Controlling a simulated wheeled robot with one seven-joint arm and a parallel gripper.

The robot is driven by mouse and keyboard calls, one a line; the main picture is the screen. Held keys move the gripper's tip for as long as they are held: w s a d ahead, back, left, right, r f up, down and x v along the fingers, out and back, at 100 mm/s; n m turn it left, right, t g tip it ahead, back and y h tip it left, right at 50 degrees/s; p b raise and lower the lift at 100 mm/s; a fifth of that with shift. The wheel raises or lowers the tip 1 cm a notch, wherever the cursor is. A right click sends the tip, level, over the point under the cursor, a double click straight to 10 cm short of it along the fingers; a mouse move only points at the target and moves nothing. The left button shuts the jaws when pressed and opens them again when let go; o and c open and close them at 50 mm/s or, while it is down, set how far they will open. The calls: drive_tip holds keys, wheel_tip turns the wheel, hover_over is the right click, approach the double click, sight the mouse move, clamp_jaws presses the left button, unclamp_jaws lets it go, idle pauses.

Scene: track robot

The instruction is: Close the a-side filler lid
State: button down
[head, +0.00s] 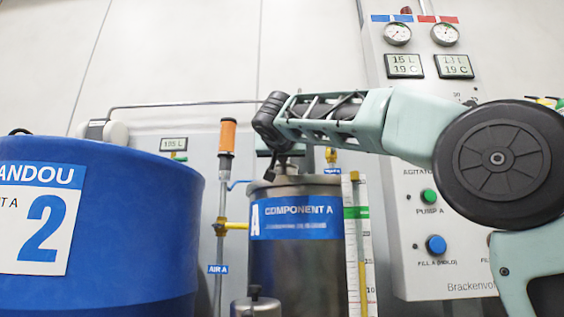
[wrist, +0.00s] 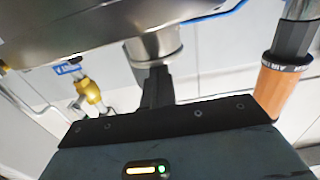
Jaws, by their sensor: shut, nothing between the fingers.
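The component A tank (head: 290,262) is a dark metal cylinder with a blue label, at the centre of the head view. Its top carries a short metal filler neck, seen as a round metal piece (wrist: 153,44) in the wrist view. My gripper (wrist: 157,86) is shut and empty, its dark fingers right at this metal piece. I cannot tell whether they touch it. In the head view my gripper (head: 272,148) is above the tank top, dark and partly hidden by my wrist. The lid is not clearly distinguishable, so its angle cannot be told.
A blue drum (head: 120,215) is at left. A control panel (head: 425,180) with gauges and buttons stands at right, behind my arm.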

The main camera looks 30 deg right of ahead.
drive_tip(key=shift+w+a+f, duration=0.1)
drive_tip(key=shift+f, duration=0.55)
drive_tip(key=r+p+v, duration=0.1)
drive_tip(key=p+v, duration=0.1)
drive_tip(key=v, duration=1.5)
drive_tip(key=shift+s+p, duration=0.35)
